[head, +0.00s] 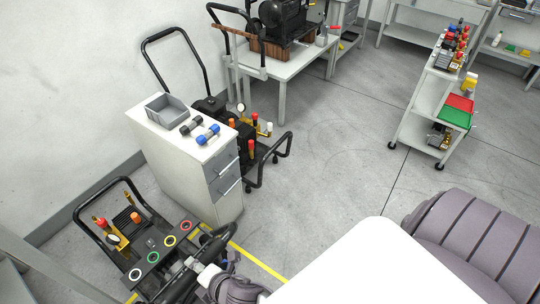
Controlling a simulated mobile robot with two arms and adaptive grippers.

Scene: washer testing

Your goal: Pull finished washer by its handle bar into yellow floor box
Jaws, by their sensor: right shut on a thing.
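A pressure washer (125,232) with a black tube frame, orange-topped fittings and a panel of coloured rings stands at the lower left. Its black handle bar (222,236) is on the near right side, partly hidden by my arm. My right gripper (200,272) is shut on the handle bar; its fingertips are hard to make out. A yellow floor line (260,263) of the floor box runs beside the washer, and a short piece shows at the lower left. The rest of the box is hidden under the washer and my body. My left gripper is not in view.
A second washer (265,150) stands behind the cabinet. A table (285,62) with an engine is at the back, a shelf cart (415,128) at the right. The middle floor is clear.

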